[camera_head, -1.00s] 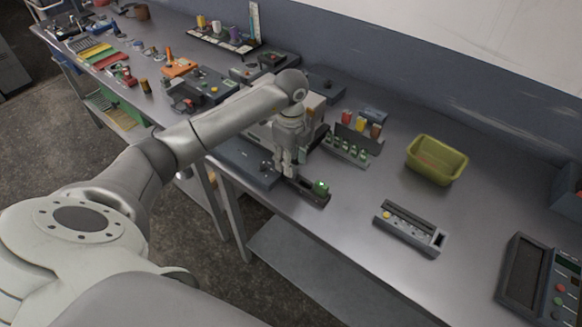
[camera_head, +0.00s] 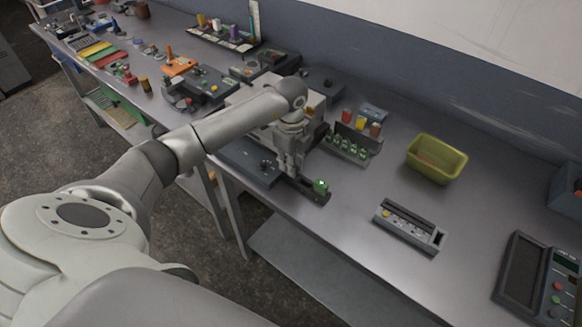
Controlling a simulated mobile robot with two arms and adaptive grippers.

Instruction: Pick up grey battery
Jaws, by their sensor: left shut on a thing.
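My left gripper (camera_head: 288,174) reaches down at the near edge of the bench, at the left end of a small dark holder (camera_head: 318,198). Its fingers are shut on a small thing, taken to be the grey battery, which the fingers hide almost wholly. A green piece (camera_head: 320,186) stands at the right part of the holder, beside the fingers. I cannot tell whether the gripped thing is clear of the holder. My right gripper is not in view.
A rack with several green pieces (camera_head: 347,147) stands behind the holder. A yellow bin (camera_head: 436,158), a grey slotted tray (camera_head: 410,226) and a keypad device (camera_head: 540,280) are to the right. The bench between them is clear. Boxes and tools crowd the left.

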